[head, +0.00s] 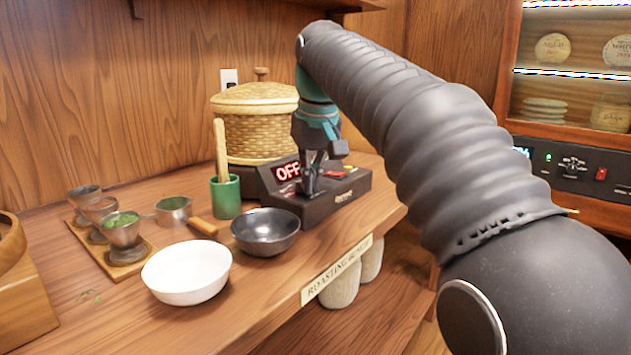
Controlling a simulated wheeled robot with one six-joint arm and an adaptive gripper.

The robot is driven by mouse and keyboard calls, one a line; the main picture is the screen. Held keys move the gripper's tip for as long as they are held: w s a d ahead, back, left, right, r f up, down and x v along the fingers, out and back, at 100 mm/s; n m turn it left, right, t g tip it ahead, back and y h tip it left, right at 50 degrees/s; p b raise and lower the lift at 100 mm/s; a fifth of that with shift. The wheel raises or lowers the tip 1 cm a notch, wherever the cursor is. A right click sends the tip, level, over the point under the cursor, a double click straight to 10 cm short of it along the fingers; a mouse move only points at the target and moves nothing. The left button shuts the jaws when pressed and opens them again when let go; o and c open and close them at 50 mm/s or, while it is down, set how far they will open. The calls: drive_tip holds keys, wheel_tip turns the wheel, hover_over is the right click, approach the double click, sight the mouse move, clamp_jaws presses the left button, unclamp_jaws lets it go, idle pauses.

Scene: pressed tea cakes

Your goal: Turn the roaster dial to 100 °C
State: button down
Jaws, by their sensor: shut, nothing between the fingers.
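The roaster (341,197) is a dark box at the back right of the wooden bench, with a lidded woven basket (254,137) on its rear. Its red display (287,171) reads OFF. My gripper (311,190) is shut and points down over the roaster's sloping front panel, just right of the display. Its fingertips are at or just above the panel; I cannot tell whether they touch it. The dial is not clearly visible; my gripper may hide it. A red and yellow part (336,174) shows on the panel to the right of the fingers.
A black bowl (265,232) stands close in front of the roaster, with a white bowl (187,272) nearer. A green cup (225,196) with a wooden tool is left of the roaster. Several small cups stand on a wooden tray (97,250) further left. The bench's front edge carries a label (337,270).

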drive_tip(key=shift+s+a+p, duration=0.1)
drive_tip(key=shift+a+p, duration=0.4)
drive_tip(key=shift+a, duration=0.15)
idle(0.4)
drive_tip(key=shift+s, duration=0.1)
drive_tip(key=shift+s, duration=0.3)
drive_tip(key=shift+w+a+v, duration=0.1)
drive_tip(key=shift+w+v, duration=0.1)
drive_tip(key=shift+v, duration=0.75)
drive_tip(key=shift+w+a+v, duration=0.1)
drive_tip(key=shift+w+v, duration=0.15)
drive_tip(key=shift+v, duration=0.75)
drive_tip(key=shift+w+a+v, duration=0.1)
drive_tip(key=shift+w+v, duration=0.1)
drive_tip(key=shift+v, duration=0.75)
drive_tip(key=shift+d+r, duration=0.1)
drive_tip(key=shift+r, duration=0.1)
